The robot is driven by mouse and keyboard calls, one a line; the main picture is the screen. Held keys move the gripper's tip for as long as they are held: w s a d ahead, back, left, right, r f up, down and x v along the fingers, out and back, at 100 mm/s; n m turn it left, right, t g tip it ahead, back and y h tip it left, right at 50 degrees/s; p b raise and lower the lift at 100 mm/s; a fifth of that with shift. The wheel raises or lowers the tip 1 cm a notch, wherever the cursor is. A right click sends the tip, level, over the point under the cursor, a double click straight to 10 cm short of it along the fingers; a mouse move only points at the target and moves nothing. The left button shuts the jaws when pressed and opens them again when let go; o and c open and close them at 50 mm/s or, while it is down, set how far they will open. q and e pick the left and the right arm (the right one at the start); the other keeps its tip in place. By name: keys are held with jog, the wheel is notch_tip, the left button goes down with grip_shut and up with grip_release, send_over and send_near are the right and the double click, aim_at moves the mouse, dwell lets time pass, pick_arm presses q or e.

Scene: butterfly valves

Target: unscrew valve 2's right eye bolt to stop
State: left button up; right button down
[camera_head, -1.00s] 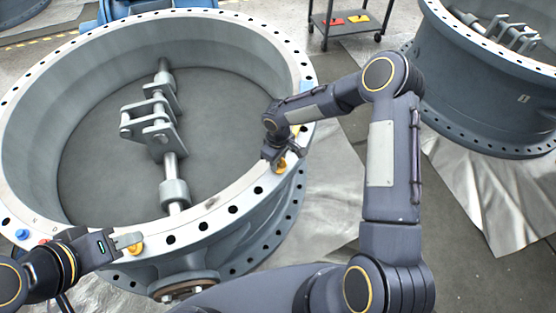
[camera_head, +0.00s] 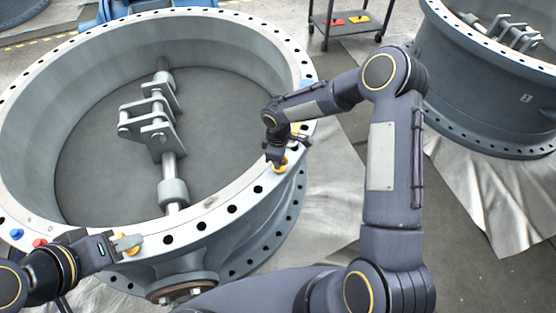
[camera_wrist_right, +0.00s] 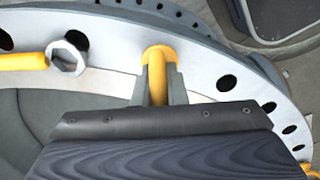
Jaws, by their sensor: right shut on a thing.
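Valve 2 appears to be the large grey ring (camera_head: 225,222) with a white, holed flange in the head view. Its right eye bolt (camera_head: 281,170) is yellow and stands on the flange's right side. My right gripper (camera_head: 275,158) is shut on this bolt from above. In the right wrist view, the two fingers of the right gripper (camera_wrist_right: 156,92) flank the yellow eye bolt (camera_wrist_right: 158,56). My left gripper (camera_head: 127,243) is at another yellow eye bolt (camera_head: 133,251) on the flange's near left. Its fingers partly cover that bolt, so its grip is unclear.
A wrench-like tool (camera_wrist_right: 66,58) with a yellow handle lies on the flange left of the bolt in the wrist view. Blue (camera_head: 16,234) and red (camera_head: 40,243) pieces sit at the flange's left. A second valve (camera_head: 480,95) and a cart (camera_head: 345,22) stand behind.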

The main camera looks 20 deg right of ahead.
jog(key=c, duration=1.5)
grip_release()
jog(key=shift+o, duration=0.2)
notch_tip(320, 180, up, 8)
jog(key=shift+f, duration=0.1)
